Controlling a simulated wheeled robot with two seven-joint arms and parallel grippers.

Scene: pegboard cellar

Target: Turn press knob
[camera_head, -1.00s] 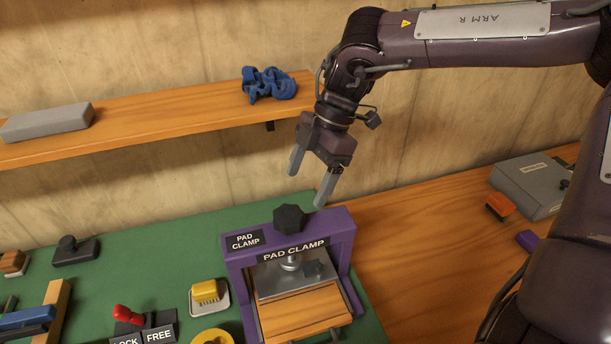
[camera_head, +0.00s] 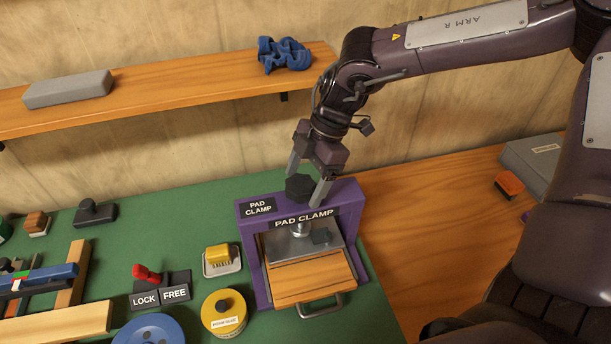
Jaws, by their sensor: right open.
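The press knob (camera_head: 299,187) is a dark, faceted knob on top of the purple press frame (camera_head: 354,226), which is labelled PAD CLAMP. Under the frame a metal plate (camera_head: 283,246) sits above a wooden block (camera_head: 312,279) with a metal handle at its front. My right gripper (camera_head: 305,191) points down from above, open, with one finger to the left of the knob and the other to its right. I cannot tell whether either finger touches the knob. My left gripper is not in view.
A wooden shelf (camera_head: 180,98) holds a grey block and blue cloth.

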